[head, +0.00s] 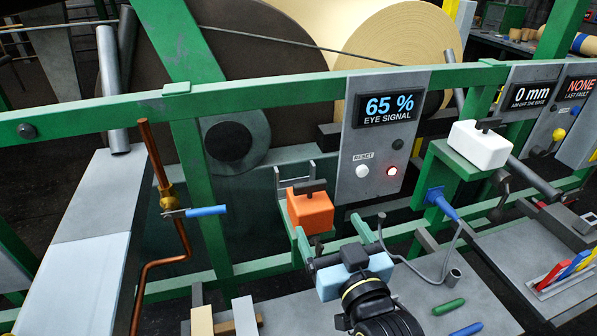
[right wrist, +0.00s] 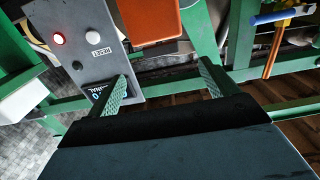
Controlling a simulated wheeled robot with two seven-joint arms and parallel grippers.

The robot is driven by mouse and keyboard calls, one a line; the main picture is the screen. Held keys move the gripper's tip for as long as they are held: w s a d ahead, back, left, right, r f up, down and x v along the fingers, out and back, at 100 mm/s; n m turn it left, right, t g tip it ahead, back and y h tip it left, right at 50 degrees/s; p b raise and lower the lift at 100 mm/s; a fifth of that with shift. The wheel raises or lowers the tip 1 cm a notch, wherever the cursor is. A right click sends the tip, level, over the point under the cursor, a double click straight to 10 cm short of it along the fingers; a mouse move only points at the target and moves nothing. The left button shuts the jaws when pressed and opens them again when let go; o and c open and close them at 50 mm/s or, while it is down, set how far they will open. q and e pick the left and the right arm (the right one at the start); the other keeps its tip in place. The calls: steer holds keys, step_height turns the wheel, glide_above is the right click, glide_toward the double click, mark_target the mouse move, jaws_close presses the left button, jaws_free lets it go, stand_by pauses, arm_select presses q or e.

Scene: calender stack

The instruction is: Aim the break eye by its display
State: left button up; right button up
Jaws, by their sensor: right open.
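The break eye seems to be the orange block (head: 310,211) with a dark handle on top, in a grey bracket on the green frame. Its display (head: 389,107) reads 65 % EYE SIGNAL. Below it are a white RESET button (head: 362,171) and a lit red lamp (head: 392,171). My right gripper (head: 328,223) is open and empty, its green fingers just in front of and below the orange block. The right wrist view shows the orange block (right wrist: 151,20) beyond the fingers, apart from them, and the display panel upside down at left. My left gripper is out of view.
A white block (head: 480,146) sits on a green bracket at right. Another display (head: 531,95) reads 0 mm, and one beside it (head: 579,89) reads NONE. A copper pipe with a blue-handled valve (head: 205,211) stands at left. A grey bench (head: 440,290) holds tools.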

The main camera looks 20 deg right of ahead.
mark_target(311, 188)
steer(key=w, duration=0.2)
steer(key=w+r, duration=0.1)
steer(key=w, duration=0.1)
steer(key=shift+a, duration=0.1)
steer(key=w, duration=0.3)
steer(key=w+p, duration=0.1)
steer(key=w, duration=0.3)
steer(key=shift+w+a+f, duration=0.1)
steer(key=shift+f, duration=0.1)
steer(key=shift+w, duration=0.5)
steer(key=c, duration=1)
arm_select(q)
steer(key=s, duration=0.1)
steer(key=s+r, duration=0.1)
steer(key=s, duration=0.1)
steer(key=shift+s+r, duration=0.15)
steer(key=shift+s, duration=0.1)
arm_select(e)
steer(key=shift+h, duration=0.3)
